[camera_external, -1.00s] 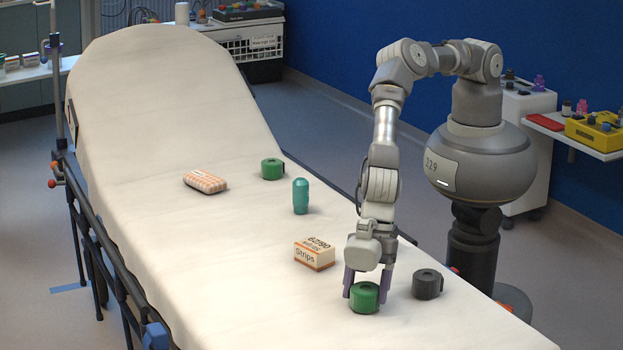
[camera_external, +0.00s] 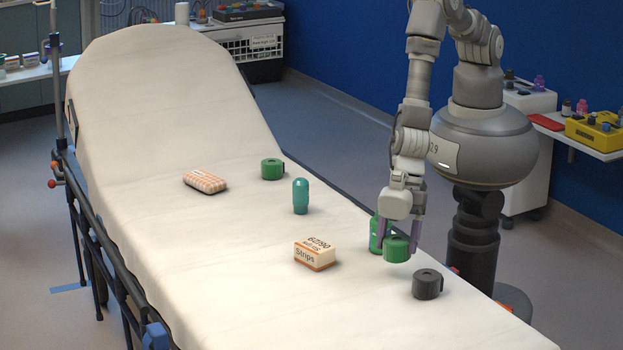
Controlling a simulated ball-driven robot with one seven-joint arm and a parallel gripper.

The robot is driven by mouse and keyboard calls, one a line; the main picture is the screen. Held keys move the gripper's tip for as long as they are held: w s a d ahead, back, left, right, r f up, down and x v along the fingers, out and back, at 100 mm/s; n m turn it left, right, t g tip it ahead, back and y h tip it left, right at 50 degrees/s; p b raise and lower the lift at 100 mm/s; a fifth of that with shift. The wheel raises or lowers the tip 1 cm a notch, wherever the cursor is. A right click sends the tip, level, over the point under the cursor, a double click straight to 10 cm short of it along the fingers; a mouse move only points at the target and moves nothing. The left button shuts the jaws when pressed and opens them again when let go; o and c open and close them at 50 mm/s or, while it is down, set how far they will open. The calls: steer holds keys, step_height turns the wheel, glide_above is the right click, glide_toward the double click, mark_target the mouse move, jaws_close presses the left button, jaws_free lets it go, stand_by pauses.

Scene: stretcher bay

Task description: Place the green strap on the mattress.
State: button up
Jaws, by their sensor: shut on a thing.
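My gripper (camera_external: 398,238) points down over the right side of the mattress (camera_external: 220,270). It is shut on a green strap (camera_external: 397,251), a rolled green coil. I cannot tell whether this coil touches the mattress or hangs just above it. A second, similar green strap (camera_external: 272,169) sits farther back on the mattress, apart from my gripper. A green bottle-like thing (camera_external: 376,236) stands just left of the held strap, partly hidden by it and the finger.
A dark grey roll (camera_external: 428,284) sits close in front and right of my gripper. The near left mattress is clear.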

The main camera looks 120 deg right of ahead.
mark_target(397, 235)
steer(key=shift+s+d+r, duration=0.1)
steer(key=shift+s+d, duration=0.35)
steer(key=shift+s, duration=0.2)
step_height(397, 235, up, 11)
steer(key=w+d+m, duration=0.1)
steer(key=w+d, duration=0.5)
steer(key=d, duration=0.3)
steer(key=w+d+m+t+h, duration=0.1)
steer(key=w+d+m, duration=0.1)
steer(key=w+d, duration=0.3)
steer(key=d, duration=0.3)
steer(key=shift+w+d+f+h, duration=0.3)
steer(key=shift+w+d, duration=0.05)
steer(key=shift+w, duration=0.05)
steer(key=w+d+m, duration=0.1)
steer(key=d, duration=0.4)
steer(key=w+d, duration=0.1)
steer(key=d, duration=0.4)
steer(key=w+d+m+h, duration=0.1)
steer(key=w+d, duration=0.1)
steer(key=d, duration=0.4)
steer(key=shift+r+m+b, duration=0.1)
steer(key=shift+m+b, duration=0.2)
steer(key=shift+b, duration=0.05)
steer(key=f+b, duration=0.4)
steer(key=f, duration=1.1)
steer(key=shift+a+f, duration=0.15)
steer(key=shift+a, duration=0.05)
steer(key=shift+s, duration=0.1)
